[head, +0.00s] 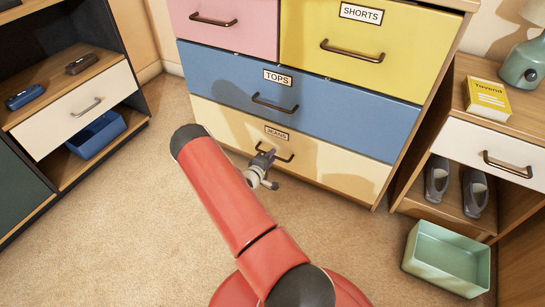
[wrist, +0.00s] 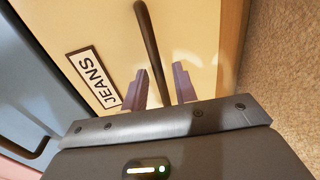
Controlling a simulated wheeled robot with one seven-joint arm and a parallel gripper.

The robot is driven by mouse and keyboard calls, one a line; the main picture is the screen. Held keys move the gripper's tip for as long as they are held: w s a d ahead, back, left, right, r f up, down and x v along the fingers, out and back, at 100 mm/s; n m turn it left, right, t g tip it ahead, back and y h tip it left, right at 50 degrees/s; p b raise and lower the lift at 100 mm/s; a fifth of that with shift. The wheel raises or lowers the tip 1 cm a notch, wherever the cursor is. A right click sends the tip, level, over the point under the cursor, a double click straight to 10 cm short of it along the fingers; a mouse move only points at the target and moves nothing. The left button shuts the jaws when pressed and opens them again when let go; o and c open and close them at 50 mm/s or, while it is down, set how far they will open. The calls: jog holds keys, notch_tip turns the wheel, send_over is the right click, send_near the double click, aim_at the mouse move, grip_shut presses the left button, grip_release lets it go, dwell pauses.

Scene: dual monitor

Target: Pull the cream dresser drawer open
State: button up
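The cream drawer (head: 335,165) is the lowest in the dresser and bears the label JEANS (head: 277,133). It looks closed. Its dark bar handle (head: 285,157) runs across its upper middle, partly hidden by my gripper (head: 265,158). In the wrist view the cream drawer front (wrist: 205,50) fills the middle, and the handle (wrist: 150,40) runs down between the two purple fingers of my gripper (wrist: 160,85). The fingers stand apart, one on each side of the handle, with gaps visible. I cannot tell whether either touches it.
Above are the blue TOPS drawer (head: 330,110), the yellow SHORTS drawer (head: 365,45) and a pink drawer (head: 225,25). A green bin (head: 447,258) stands on the carpet at right. A shelf unit (head: 75,85) stands at left. Carpet before the dresser is clear.

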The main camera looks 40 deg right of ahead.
jog(key=shift+x, duration=0.85)
grip_shut()
jog(key=f+v, duration=0.2)
jog(key=v, duration=1)
jog(key=a+f+v, duration=0.1)
jog(key=f+v, duration=0.2)
jog(key=v, duration=1)
jog(key=shift+s+p, duration=0.2)
jog(key=shift+p, duration=0.2)
jog(key=shift+a+f, duration=0.1)
grip_release()
